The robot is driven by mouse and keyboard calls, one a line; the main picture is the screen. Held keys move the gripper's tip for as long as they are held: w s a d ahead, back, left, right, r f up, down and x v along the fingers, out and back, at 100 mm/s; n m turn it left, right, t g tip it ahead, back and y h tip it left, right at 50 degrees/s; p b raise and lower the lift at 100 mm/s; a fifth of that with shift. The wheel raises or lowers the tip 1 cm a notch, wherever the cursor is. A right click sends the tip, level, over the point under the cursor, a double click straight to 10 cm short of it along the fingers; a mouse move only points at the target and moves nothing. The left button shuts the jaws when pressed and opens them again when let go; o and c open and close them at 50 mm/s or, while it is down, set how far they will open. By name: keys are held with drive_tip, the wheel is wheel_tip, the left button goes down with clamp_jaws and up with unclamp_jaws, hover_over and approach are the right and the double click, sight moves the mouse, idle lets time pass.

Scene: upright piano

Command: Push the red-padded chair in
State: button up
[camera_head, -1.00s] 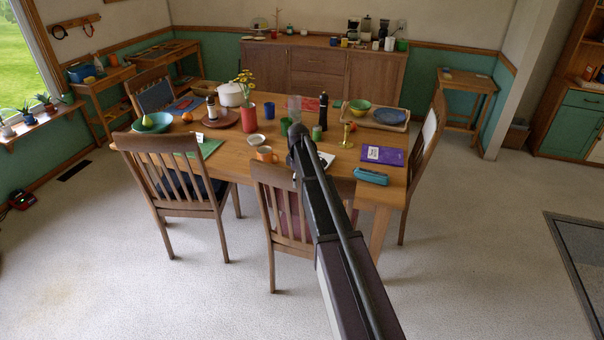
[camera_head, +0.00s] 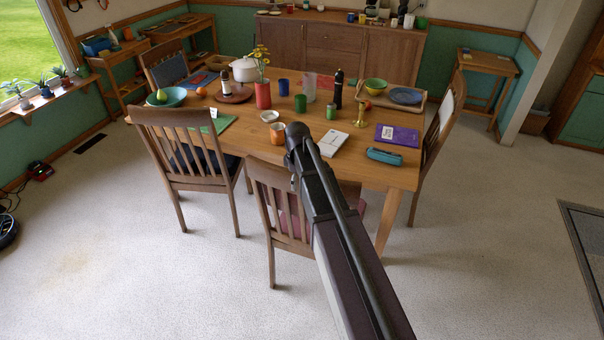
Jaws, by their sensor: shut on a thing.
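The red-padded chair (camera_head: 269,173) stands at the near long side of the dining table (camera_head: 330,168), with its slatted wooden back toward me. Its red seat pad (camera_head: 293,216) shows between the slats and beside my arm. The back stands out from the table's near edge. My arm crosses the picture from the bottom and covers the right part of the chair. Only a small bit of my gripper (camera_head: 293,183) shows at the arm's left edge, against the chair's top rail. It is shut on the rail; its fingers are mostly hidden.
A second chair (camera_head: 200,180) with a dark pad stands to the left, another chair (camera_head: 440,130) at the table's right end. Open carpet (camera_head: 480,250) lies right.

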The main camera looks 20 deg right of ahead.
wheel_tip(320, 180, up, 10)
drive_tip(key=p, duration=0.9)
drive_tip(key=shift+s+a+f, duration=0.15)
drive_tip(key=shift+s+f, duration=0.05)
drive_tip(key=shift+f, duration=0.05)
drive_tip(key=shift+r+p, duration=0.1)
drive_tip(key=shift+p, duration=0.2)
drive_tip(key=r+p, duration=0.3)
drive_tip(key=shift+w+d+r, duration=0.15)
drive_tip(key=shift+w+d, duration=0.05)
drive_tip(key=shift+w, duration=0.1)
drive_tip(key=shift+f, duration=0.2)
wheel_tip(320, 180, down, 14)
drive_tip(key=b, duration=1.3)
drive_tip(key=shift+r, duration=0.25)
idle(0.3)
